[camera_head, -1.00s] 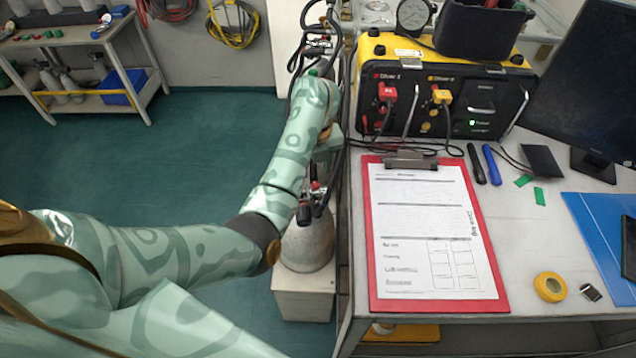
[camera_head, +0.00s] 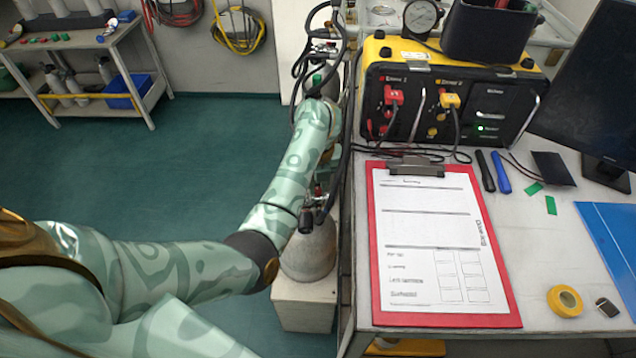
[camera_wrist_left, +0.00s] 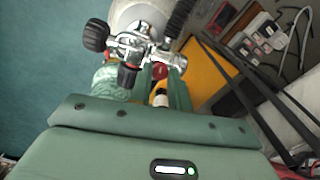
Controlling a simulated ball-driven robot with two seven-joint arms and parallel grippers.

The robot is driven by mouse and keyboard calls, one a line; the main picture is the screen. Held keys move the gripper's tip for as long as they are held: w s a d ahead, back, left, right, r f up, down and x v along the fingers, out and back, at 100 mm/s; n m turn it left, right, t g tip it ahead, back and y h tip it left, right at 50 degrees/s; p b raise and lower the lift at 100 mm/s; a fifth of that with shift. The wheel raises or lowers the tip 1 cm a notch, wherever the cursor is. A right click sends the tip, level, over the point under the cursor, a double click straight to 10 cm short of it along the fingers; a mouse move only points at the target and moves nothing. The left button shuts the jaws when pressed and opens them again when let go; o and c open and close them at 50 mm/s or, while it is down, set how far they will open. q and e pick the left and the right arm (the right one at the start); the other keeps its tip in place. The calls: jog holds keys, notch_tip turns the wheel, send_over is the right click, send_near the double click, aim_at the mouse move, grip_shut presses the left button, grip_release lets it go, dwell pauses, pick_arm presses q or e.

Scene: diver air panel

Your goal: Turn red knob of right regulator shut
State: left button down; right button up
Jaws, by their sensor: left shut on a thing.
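In the left wrist view, a red knob (camera_wrist_left: 160,71) sits on a chrome valve and regulator assembly (camera_wrist_left: 132,47) on top of a pale cylinder. The green fingers of my left gripper (camera_wrist_left: 161,76) lie on both sides of this knob and are shut on it. Two black knobs (camera_wrist_left: 95,35) (camera_wrist_left: 128,75) are to its left. In the head view, my left arm reaches over the cylinder (camera_head: 308,252) beside the table. My forearm and wrist hide the fingers and most of the valve there. My right gripper is not in view.
The table (camera_head: 540,275) stands close to the right of my left arm, with a red clipboard (camera_head: 374,270) and a yellow-black air panel (camera_head: 385,50). Black hoses (camera_head: 346,110) run beside the wrist. Open green floor (camera_head: 150,180) lies to the left.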

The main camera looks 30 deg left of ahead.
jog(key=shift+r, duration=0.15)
pick_arm(q)
jog(key=shift+r+m+p, duration=0.2)
jog(key=shift+m+p, duration=0.45)
jog(key=shift+m, duration=0.35)
jog(key=m+p, duration=0.2)
jog(key=m, duration=0.1)
jog(key=shift+m, duration=0.3)
jog(key=m+p, duration=0.1)
jog(key=m, duration=0.2)
jog(key=shift+m+p, duration=0.3)
jog(key=m+p, duration=0.1)
jog(key=m, duration=0.2)
jog(key=shift+m+p, duration=0.3)
jog(key=m+p, duration=0.2)
jog(key=m, duration=0.2)
jog(key=shift+m, duration=0.3)
jog(key=shift+f+m+p, duration=0.1)
jog(key=shift+m+p, duration=0.5)
jog(key=shift+m, duration=1.3)
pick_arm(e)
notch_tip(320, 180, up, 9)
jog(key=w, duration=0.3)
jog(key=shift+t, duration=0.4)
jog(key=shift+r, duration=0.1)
